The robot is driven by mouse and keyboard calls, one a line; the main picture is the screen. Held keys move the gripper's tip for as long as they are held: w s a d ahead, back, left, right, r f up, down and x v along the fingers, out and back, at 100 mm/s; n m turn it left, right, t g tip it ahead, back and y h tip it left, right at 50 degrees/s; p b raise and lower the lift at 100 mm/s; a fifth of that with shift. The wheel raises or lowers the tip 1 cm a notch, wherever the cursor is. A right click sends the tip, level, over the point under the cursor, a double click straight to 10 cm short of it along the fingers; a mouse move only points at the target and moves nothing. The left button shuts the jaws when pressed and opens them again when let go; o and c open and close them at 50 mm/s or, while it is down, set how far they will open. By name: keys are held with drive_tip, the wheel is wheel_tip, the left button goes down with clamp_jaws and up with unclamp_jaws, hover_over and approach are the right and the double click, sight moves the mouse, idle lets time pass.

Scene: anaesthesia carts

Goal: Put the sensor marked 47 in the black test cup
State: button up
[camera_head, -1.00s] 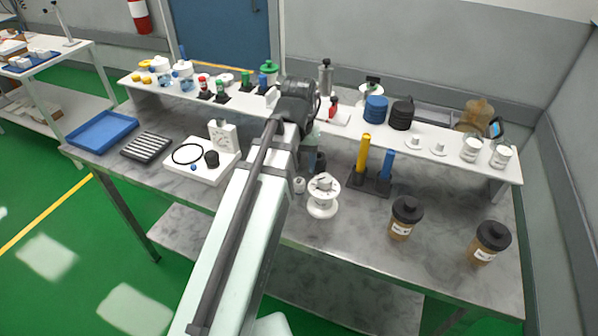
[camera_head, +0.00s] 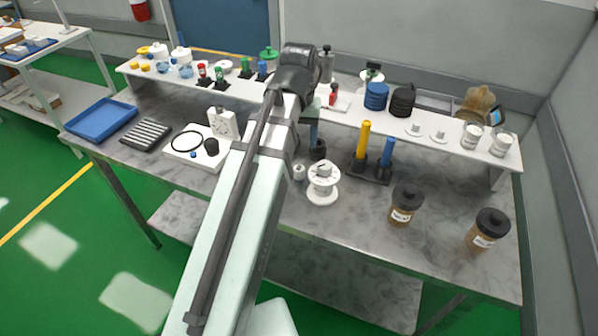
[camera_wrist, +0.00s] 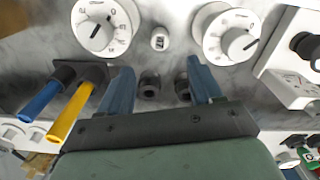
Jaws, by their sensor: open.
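A small white cylinder (camera_wrist: 159,38) with dark marks, likely a sensor, stands on the grey table; I cannot read its number surely. It also shows in the head view (camera_head: 299,172), left of a white dial unit (camera_head: 323,183). Two small black round pieces, a left one (camera_wrist: 149,86) and a right one (camera_wrist: 183,86), appear between my fingers in the wrist view. One black cup-like piece (camera_head: 318,150) shows behind the dial unit in the head view. I cannot tell which is the test cup. My gripper (camera_wrist: 160,70) is open, its blue fingers apart and holding nothing.
A blue post and a yellow post (camera_head: 363,141) stand in a dark holder right of the gripper in the head view. Two brown jars with black lids (camera_head: 405,204) stand front right. A white shelf (camera_head: 455,147) with many items runs along the back. A second dial (camera_wrist: 228,35) is close by.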

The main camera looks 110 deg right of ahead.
drive_tip(key=r+n, duration=0.1)
drive_tip(key=n, duration=1.1)
hover_over(298, 168)
wheel_tip(298, 168, down, 6)
drive_tip(key=shift+w+f, duration=0.1)
drive_tip(key=shift+w, duration=0.05)
drive_tip(key=shift+s+d+f, duration=0.1)
drive_tip(key=shift+f, duration=1.5)
drive_tip(key=shift+s+f, duration=0.1)
drive_tip(key=shift+f, duration=1.5)
clamp_jaws()
